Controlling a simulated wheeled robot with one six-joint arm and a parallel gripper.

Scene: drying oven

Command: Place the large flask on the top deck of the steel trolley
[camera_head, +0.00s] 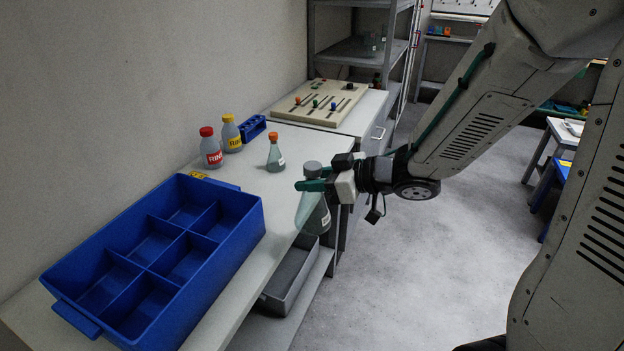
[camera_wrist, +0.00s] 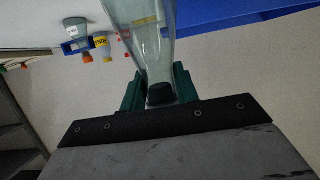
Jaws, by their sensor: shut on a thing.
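The large flask (camera_head: 313,215) is a clear grey-green conical flask with a pale label and a dark stopper. My gripper (camera_head: 314,178) is shut on its neck, just below the stopper, and the flask hangs about upright at the bench's right edge. In the head view I cannot tell whether its base touches anything. In the wrist view the flask (camera_wrist: 148,38) is seen close up between the green fingers of my gripper (camera_wrist: 160,92), with its wide end out of frame. I cannot make out a steel trolley for certain in either view.
On the bench (camera_head: 262,205) stand a blue divided crate (camera_head: 250,222), a small orange-capped flask (camera_head: 275,158), red-capped (camera_head: 211,152) and yellow-capped (camera_head: 231,137) bottles, and a blue rack (camera_head: 252,129). A slotted board (camera_head: 345,92) lies behind. A grey bin (camera_head: 283,290) sits below.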

